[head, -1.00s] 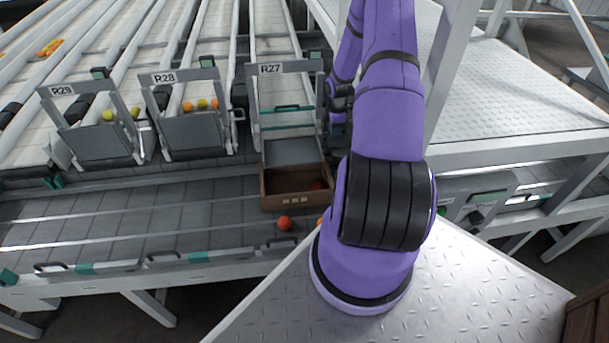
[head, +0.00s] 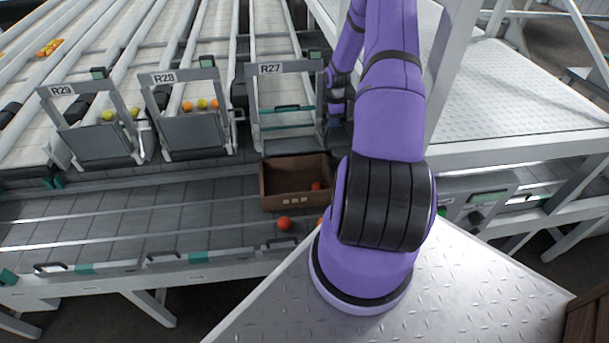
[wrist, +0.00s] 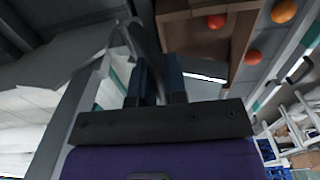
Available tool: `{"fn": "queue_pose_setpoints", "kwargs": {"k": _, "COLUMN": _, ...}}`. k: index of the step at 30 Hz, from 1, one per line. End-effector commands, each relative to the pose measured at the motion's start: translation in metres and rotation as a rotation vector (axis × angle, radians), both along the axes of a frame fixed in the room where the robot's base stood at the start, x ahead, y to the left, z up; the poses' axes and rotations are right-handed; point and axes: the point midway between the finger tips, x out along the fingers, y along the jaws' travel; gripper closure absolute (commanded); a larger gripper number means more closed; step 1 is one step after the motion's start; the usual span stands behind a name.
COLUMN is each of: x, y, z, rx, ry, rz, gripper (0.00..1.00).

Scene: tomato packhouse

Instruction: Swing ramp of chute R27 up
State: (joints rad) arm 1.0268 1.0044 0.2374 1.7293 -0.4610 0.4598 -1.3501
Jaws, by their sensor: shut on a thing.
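Chute R27 stands at the top centre of the head view, with its label (head: 271,69) on the crossbar of its grey frame. The grip is partly hidden by shadow.
An open brown box (head: 283,201) with a red tomato (head: 316,186) stands below R27. Another tomato (head: 285,223) lies in front of it. Chutes R28 (head: 196,130) and R29 (head: 100,140) stand to the left, fruit behind their raised ramps. A metal deck (head: 530,100) lies right.

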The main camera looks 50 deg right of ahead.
Motion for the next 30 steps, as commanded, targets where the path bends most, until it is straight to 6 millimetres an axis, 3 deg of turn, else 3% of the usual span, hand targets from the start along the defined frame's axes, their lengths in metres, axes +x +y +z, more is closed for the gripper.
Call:
{"fn": "queue_pose_setpoints", "kwargs": {"k": 11, "x": 0.001, "y": -0.001, "z": 0.001, "rx": 0.001, "ry": 0.001, "rz": 0.0, "gripper": 0.96}}
{"fn": "queue_pose_setpoints", "kwargs": {"k": 30, "x": 0.023, "y": -0.02, "z": 0.012, "rx": 0.001, "ry": 0.002, "rz": 0.0, "gripper": 0.96}}
